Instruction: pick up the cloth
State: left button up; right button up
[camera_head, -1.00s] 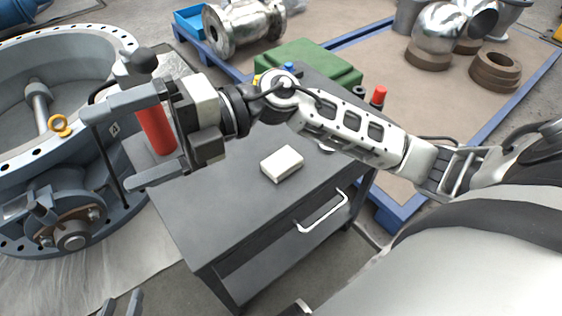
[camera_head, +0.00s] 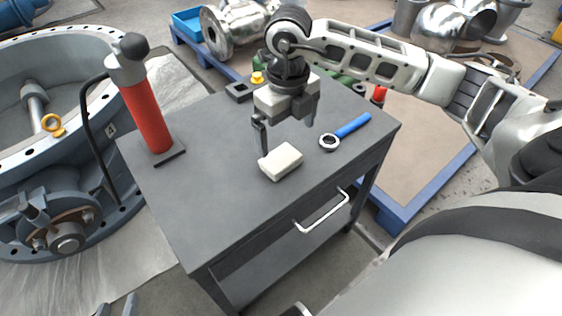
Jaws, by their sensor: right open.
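The cloth (camera_head: 281,162) is a small white folded block lying on the grey top of the tool cart (camera_head: 205,195), near its front edge. My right gripper (camera_head: 286,138) is open and points down just above and behind the cloth. Its left finger comes down close to the cloth's back left edge; I cannot tell whether it touches. Nothing is between its fingers. Only the grey tips of my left gripper (camera_head: 119,306) show at the bottom left edge, so its state is unclear.
A red cylinder tool (camera_head: 146,115) with a black hose stands at the cart's left. A blue-handled ring wrench (camera_head: 347,130) lies right of the cloth. A large round valve body (camera_head: 50,130) is left of the cart. The cart's front left top is clear.

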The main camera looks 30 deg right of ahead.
aim_at(285, 160)
notch_tip(285, 160, down, 3)
jog(key=shift+r, duration=0.2)
jog(key=shift+a+f, duration=0.1)
jog(key=shift+f, duration=0.1)
notch_tip(285, 160, down, 5)
jog(key=shift+a+r+b, duration=0.1)
jog(key=shift+a+b, duration=0.05)
jog(key=shift+b, duration=0.25)
pick_arm(q)
jog(key=shift+w+d+f+g, duration=0.1)
jog(key=shift+d+f+g, duration=0.05)
jog(key=shift+f, duration=0.3)
jog(key=shift+d+f+g, duration=0.1)
jog(key=shift+f+g, duration=0.05)
jog(key=shift+f, duration=0.3)
pick_arm(e)
jog(key=shift+r, duration=0.1)
jog(key=c, duration=1)
